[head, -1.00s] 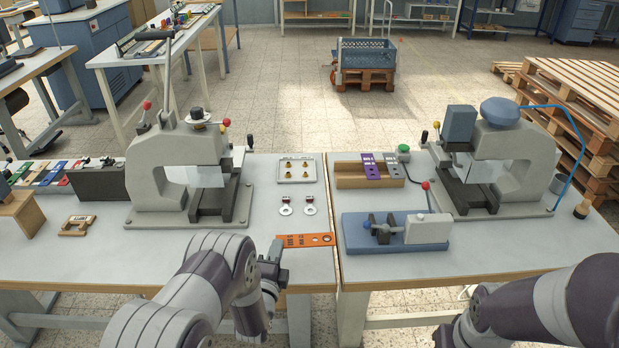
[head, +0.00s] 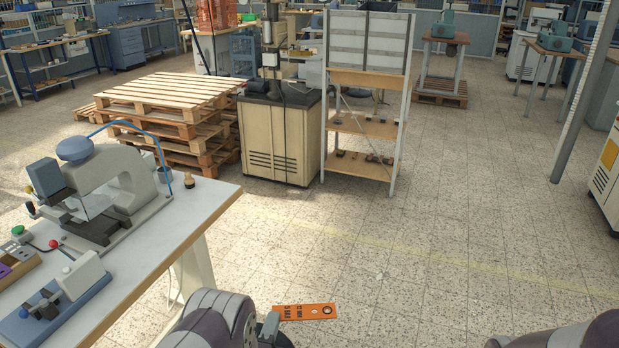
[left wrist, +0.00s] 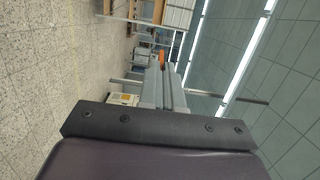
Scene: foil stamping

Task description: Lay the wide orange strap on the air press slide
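The orange strap (head: 312,312), with dark markings and a hole near its far end, is held by one end in my left gripper (head: 272,324), at the bottom middle of the head view. The strap sticks out to the right, with floor behind it. In the left wrist view the shut fingers (left wrist: 163,92) show with a bit of orange at their tips. The air press (head: 135,180), grey with a blue top and blue hose, stands at the left, apart from the gripper. Its dark slide (head: 100,227) shows no strap on it. My right gripper is out of view; only arm shows.
The press stands on a pale table (head: 205,200) with a blue fixture (head: 65,300) near its front edge. Pallets (head: 165,105), a beige cabinet (head: 275,140) and a shelf rack (head: 365,130) stand behind. The floor right of the table is open.

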